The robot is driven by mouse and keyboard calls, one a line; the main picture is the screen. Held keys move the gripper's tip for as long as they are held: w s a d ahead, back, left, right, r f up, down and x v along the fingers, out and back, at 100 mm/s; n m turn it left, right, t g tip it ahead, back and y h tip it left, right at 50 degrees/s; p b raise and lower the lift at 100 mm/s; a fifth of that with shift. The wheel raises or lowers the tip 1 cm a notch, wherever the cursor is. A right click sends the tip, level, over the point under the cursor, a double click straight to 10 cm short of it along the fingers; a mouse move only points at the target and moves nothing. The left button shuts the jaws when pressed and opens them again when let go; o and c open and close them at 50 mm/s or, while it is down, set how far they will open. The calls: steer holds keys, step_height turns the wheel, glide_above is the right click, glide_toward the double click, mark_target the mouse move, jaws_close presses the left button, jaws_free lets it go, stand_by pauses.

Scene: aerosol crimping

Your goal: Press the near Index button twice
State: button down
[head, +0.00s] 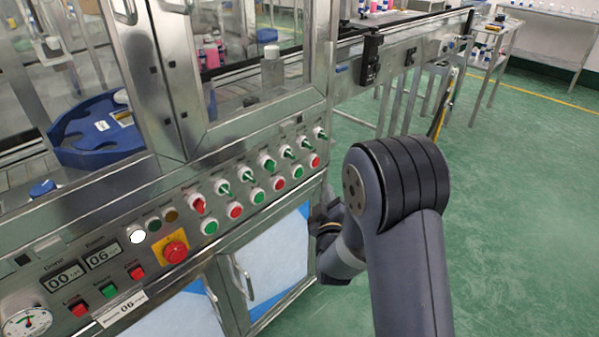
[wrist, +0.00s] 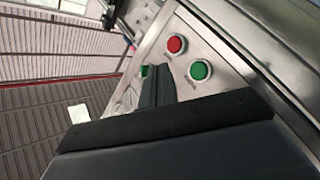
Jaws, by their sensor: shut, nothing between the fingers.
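The control panel (head: 190,225) runs along the front of the steel machine. My gripper is shut and empty, low by the right end of the panel, largely hidden by my arm in the head view. In the wrist view, its dark fingers (wrist: 157,85) are beside a round red button (wrist: 175,45) and a round green button (wrist: 200,70), apparently apart from both.
Two displays (head: 63,278) read 00 and 06. A red emergency stop (head: 175,251) on a yellow plate sits between the square buttons and a row of round buttons and switches. Cabinet door handles (head: 243,278) stick out below. Green floor (head: 520,200) is clear to the right.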

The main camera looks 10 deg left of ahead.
steer(key=w+a, duration=0.4)
steer(key=a, duration=0.1)
steer(key=shift+a, duration=0.25)
steer(key=shift+w, duration=0.1)
stand_by(1.8)
steer(key=shift+w+a, duration=0.25)
steer(key=shift+a, duration=0.1)
steer(key=shift+w+a+b, duration=0.25)
steer(key=shift+a+b, duration=0.05)
steer(key=shift+b, duration=0.05)
stand_by(0.7)
steer(key=shift+d, duration=0.1)
steer(key=shift+s+d+b, duration=0.35)
steer(key=shift+s+d, duration=0.15)
steer(key=shift+d, duration=0.05)
steer(key=shift+s+d+b, duration=0.5)
steer(key=shift+s+d, duration=0.3)
steer(key=shift+d, duration=0.2)
steer(key=shift+s+d+b, duration=0.45)
steer(key=shift+s+d, duration=0.3)
steer(key=shift+d, duration=0.25)
